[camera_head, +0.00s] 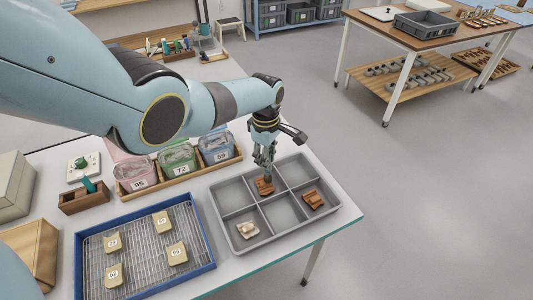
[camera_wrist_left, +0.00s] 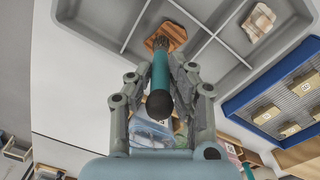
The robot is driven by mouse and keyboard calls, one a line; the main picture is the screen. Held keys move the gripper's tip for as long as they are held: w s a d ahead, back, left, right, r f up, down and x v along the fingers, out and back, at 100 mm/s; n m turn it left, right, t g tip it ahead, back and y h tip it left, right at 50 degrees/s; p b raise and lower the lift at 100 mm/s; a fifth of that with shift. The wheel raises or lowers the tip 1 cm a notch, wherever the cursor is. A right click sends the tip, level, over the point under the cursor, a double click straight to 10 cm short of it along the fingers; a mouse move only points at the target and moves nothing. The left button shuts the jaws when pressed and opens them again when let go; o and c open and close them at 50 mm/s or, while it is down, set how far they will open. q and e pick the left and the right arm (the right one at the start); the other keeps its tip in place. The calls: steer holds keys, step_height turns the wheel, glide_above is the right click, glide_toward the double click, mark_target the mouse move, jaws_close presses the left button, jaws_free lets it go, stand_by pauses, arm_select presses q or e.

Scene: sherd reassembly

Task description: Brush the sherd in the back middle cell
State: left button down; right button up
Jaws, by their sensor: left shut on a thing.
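A grey tray with six cells (camera_head: 262,245) stands on the white table. An orange-brown sherd (camera_head: 265,187) lies in its back middle cell. It also shows in the left wrist view (camera_wrist_left: 176,36). My left gripper (camera_head: 264,160) is shut on a brush with a teal handle (camera_wrist_left: 161,72), which points down. The dark bristles (camera_wrist_left: 161,43) meet the sherd in the picture and seem to touch it. A pale sherd (camera_head: 248,230) lies in the front left cell, and another brown sherd (camera_head: 313,199) in the front right cell. My right gripper is not in view.
A blue-rimmed rack (camera_head: 149,291) with several numbered tan pieces stands left of the tray. Behind it are numbered bins in a wooden holder (camera_head: 186,182), a small wooden box (camera_head: 82,203) and a white switch plate (camera_head: 84,168). The tray's other cells are empty.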

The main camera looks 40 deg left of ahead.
arm_select(q)
step_height(320, 180, up, 4)
steer(key=p, duration=0.3)
steer(key=shift+r, duration=0.95)
steer(key=shift+a+r, duration=0.1)
steer(key=shift+r, duration=1.4)
